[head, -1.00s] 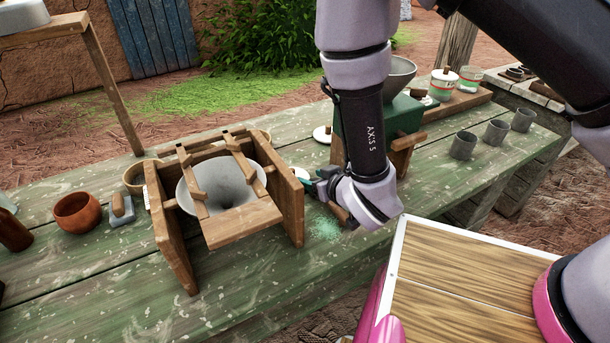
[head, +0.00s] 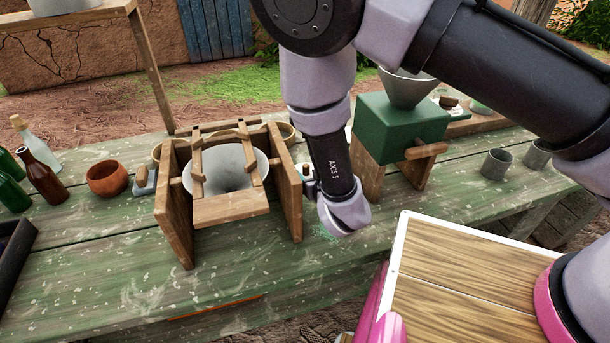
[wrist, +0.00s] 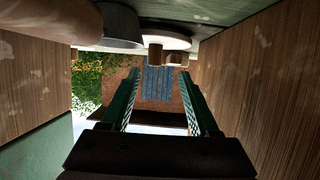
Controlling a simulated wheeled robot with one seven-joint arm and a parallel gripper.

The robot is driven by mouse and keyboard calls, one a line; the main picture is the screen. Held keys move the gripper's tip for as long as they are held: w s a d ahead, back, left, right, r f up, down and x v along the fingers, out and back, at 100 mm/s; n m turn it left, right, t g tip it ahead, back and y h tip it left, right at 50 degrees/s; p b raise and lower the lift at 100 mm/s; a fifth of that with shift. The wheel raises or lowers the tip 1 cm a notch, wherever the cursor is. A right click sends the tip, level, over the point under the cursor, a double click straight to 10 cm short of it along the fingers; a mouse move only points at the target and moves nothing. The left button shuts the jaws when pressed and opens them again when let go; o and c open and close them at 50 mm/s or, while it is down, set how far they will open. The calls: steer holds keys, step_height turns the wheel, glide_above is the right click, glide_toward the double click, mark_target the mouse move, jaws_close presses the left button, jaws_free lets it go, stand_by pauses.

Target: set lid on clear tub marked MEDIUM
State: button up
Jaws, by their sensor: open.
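In the wrist view, which looks upside down, a white round lid (wrist: 155,33) with a wooden knob (wrist: 155,48) lies on the table beyond my fingertips. My gripper (wrist: 163,88) has its two green fingers apart with nothing between them. A gap shows between fingers and knob. In the head view my gripper is mostly hidden behind my wrist, between the wooden funnel stand and the green mill. Clear tubs stand at the back right; one (head: 480,107) shows partly behind my arm. No MEDIUM marking can be read.
The wooden funnel stand (head: 178,215) and green mill (head: 400,128) leave a narrow gap around my wrist. Wooden panels flank my gripper in the wrist view. Grey cups (head: 496,164) stand right. A brown bowl (head: 107,180) and bottles (head: 42,178) stand left.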

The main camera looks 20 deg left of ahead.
mark_target(306, 171)
steer(key=shift+w+d+x, duration=0.15)
steer(key=shift+x, duration=1.45)
steer(key=shift+w+d+x, duration=0.15)
steer(key=shift+x, duration=1.4)
steer(key=shift+r, duration=0.1)
jaws_close()
